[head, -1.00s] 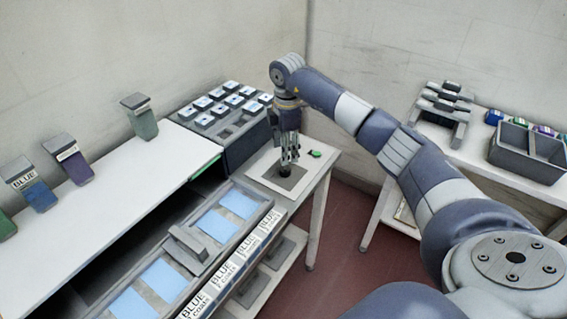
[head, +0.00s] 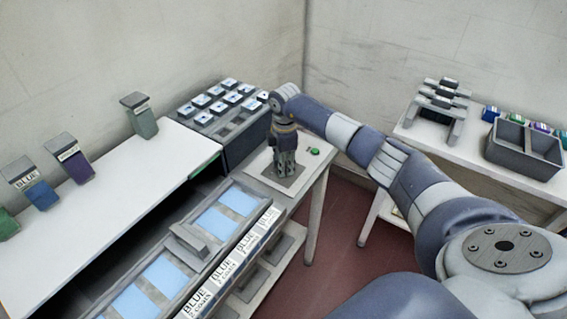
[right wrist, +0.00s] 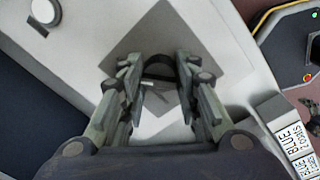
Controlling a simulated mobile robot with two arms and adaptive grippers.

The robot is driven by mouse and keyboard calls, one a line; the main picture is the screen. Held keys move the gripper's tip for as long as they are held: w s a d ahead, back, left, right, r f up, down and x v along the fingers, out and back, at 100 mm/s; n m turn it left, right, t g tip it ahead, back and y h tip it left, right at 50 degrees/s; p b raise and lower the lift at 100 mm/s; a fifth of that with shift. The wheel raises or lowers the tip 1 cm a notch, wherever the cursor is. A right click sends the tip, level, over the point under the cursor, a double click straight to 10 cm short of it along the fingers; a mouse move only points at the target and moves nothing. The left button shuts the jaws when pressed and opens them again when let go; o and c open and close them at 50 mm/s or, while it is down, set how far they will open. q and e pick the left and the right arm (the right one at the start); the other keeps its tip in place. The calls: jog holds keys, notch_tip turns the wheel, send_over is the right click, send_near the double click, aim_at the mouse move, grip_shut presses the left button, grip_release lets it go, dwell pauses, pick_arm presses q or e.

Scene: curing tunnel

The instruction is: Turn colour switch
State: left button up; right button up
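The colour switch is a dark knob (right wrist: 160,68) on a square grey plate (right wrist: 150,40) set in a light table top. In the head view the plate (head: 284,180) shows, but my gripper hides most of the knob. My right gripper (right wrist: 159,72) is lowered over the knob from above, one finger on each side of it. The fingers are apart and look very close to the knob's sides; firm contact cannot be made out. The right gripper also shows in the head view (head: 284,172). My left gripper is not in view.
A small green button (head: 314,152) is beside the plate. A dark box with several light-topped blocks (head: 222,103) stands behind. A rack with BLUE labels (head: 232,262) lies in front. A white shelf (head: 110,190) holds coloured samples. A grey bin (head: 525,147) stands right.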

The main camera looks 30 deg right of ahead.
jog(key=shift+c, duration=0.3)
jog(key=n+b, duration=0.2)
jog(key=n, duration=0.3)
jog(key=shift+n, duration=0.3)
jog(key=shift+n+y+b, duration=0.3)
jog(key=shift+n+b, duration=0.35)
jog(key=shift+n, duration=1.45)
jog(key=o, duration=1.1)
